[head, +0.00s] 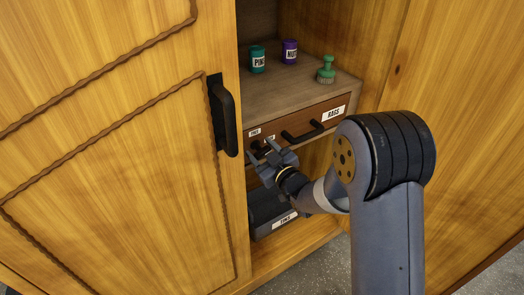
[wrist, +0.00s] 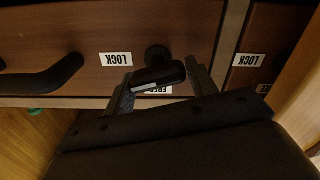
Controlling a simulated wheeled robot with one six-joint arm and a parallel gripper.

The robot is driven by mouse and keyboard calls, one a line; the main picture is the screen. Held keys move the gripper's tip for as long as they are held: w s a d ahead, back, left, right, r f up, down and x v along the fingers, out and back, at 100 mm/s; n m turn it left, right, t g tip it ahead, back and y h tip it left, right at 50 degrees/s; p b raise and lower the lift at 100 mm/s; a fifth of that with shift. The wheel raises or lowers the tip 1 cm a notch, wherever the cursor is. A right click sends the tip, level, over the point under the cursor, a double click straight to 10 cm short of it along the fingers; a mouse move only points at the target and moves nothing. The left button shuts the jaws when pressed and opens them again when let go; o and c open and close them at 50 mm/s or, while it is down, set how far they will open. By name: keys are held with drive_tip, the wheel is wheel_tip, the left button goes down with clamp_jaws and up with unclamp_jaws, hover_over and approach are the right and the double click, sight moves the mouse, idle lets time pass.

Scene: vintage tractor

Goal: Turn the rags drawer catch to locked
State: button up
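The rags drawer (head: 290,122) is a shut brown wooden front with a white RAGS label (head: 334,113) and a dark bar handle (head: 302,133). Its catch is a black lever (wrist: 158,76) on a round pivot (wrist: 157,54). In the wrist view the drawer appears upside down. A LOCK label (wrist: 115,59) is left of the pivot, and a FREE label (wrist: 155,90) is partly hidden behind the lever. My gripper (head: 263,152) is at the catch, hiding much of it in the head view. Its fingers (wrist: 161,88) are apart on either side of the lever; I cannot tell whether they touch it.
A green tin (head: 257,59), a purple tin (head: 290,51) and a green brush (head: 326,69) stand on top. A grey lower drawer or bin (head: 270,212) sits below. The cabinet door with its black handle (head: 223,115) is close left. Another LOCK label (wrist: 252,60) shows right.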

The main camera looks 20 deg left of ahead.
drive_tip(key=c, duration=0.5)
drive_tip(key=shift+f+m+b, duration=0.15)
drive_tip(key=shift+m+b, duration=0.35)
drive_tip(key=shift+b, duration=0.35)
drive_tip(key=shift+w+d+m+b, duration=0.1)
drive_tip(key=shift+m+b, duration=0.6)
drive_tip(key=shift+m, duration=0.5)
drive_tip(key=shift+r, duration=0.2)
drive_tip(key=o, duration=1)
drive_tip(key=shift+c, duration=0.2)
drive_tip(key=v, duration=1)
drive_tip(key=shift+s+d, duration=0.2)
drive_tip(key=shift+d, duration=0.1)
